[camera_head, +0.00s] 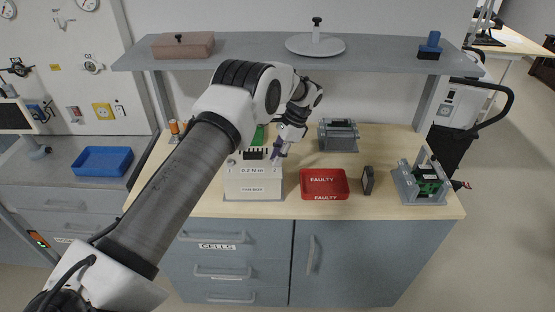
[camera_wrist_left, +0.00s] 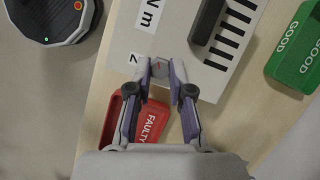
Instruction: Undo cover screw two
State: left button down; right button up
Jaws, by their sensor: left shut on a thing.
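My left gripper (camera_head: 277,157) is at the right end of a cream box (camera_head: 253,184) whose front label ends in "N m". In the left wrist view, the two fingertips of my left gripper (camera_wrist_left: 161,76) close around a small grey piece (camera_wrist_left: 160,66) at the box's edge, beside a label with a "2" (camera_wrist_left: 133,59). The fingers hide most of this piece, and I cannot tell whether it is a screw. The box top in the left wrist view (camera_wrist_left: 175,40) has a row of black slots and a dark bar. My right gripper is not in view.
A red "FAULTY" tray (camera_head: 325,193) stands right of the box, then a small dark block (camera_head: 368,180) and a grey fixture with a green board (camera_head: 424,182). A grey fixture (camera_head: 338,137) stands behind. A green "GOOD" tray (camera_wrist_left: 296,50) is near. A shelf (camera_head: 384,57) hangs above.

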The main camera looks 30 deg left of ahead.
pick_arm(q)
jog(key=shift+w+a+n+h+b, duration=0.1)
jog(key=shift+n+h+b, duration=0.3)
jog(key=shift+n, duration=0.7)
jog(key=c, duration=1)
grip_release()
jog(key=shift+c, duration=0.2)
jog(key=shift+r, duration=0.1)
notch_tip(320, 180, up, 10)
jog(key=shift+g, duration=0.3)
